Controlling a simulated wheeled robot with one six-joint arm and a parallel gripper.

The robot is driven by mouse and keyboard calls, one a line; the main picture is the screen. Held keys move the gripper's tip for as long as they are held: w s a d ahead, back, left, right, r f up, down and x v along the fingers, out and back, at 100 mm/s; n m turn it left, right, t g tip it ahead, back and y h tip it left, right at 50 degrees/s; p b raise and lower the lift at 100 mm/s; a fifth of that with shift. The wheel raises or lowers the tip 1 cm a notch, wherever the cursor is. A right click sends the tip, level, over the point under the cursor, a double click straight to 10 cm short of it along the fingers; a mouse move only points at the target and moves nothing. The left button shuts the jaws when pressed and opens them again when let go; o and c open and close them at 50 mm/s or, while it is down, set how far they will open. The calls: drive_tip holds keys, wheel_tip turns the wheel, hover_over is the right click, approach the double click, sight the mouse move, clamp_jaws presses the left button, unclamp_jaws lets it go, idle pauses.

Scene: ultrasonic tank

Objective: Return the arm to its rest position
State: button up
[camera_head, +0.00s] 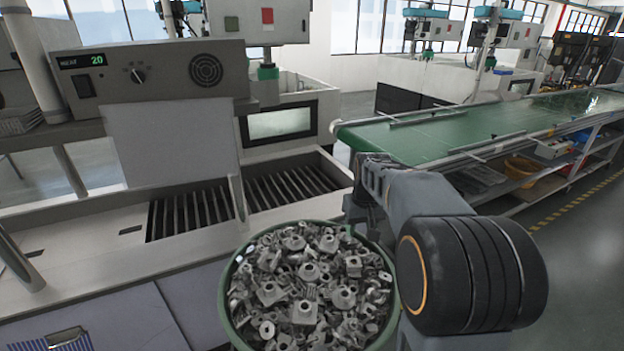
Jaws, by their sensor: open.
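My arm reaches in from the lower right, with a large black joint ringed in orange and a grey link running up and left. My gripper (354,203) is at the far end of that link, small and partly hidden by the arm. It is open, and I see nothing held in it. It is just beyond the upper right rim of a green round basket (226,318) full of grey metal parts (305,285). It is near the right end of the tank's front edge. I cannot tell whether it touches anything.
An ultrasonic tank (75,225) with dark slatted openings (190,212) spans the left and middle. Its control box (150,82) reads 20. A green conveyor (480,125) runs along the right, with shelves of bins below. A clipboard (62,342) lies at the lower left. Floor at the right is clear.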

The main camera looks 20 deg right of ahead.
drive_tip(key=s+a+t, duration=0.1)
drive_tip(key=s+a, duration=0.4)
drive_tip(key=s, duration=0.3)
drive_tip(key=s+a+t, duration=0.2)
drive_tip(key=s+a, duration=0.3)
drive_tip(key=s, duration=0.4)
drive_tip(key=shift+s+n, duration=0.2)
drive_tip(key=shift+n, duration=0.2)
idle(0.5)
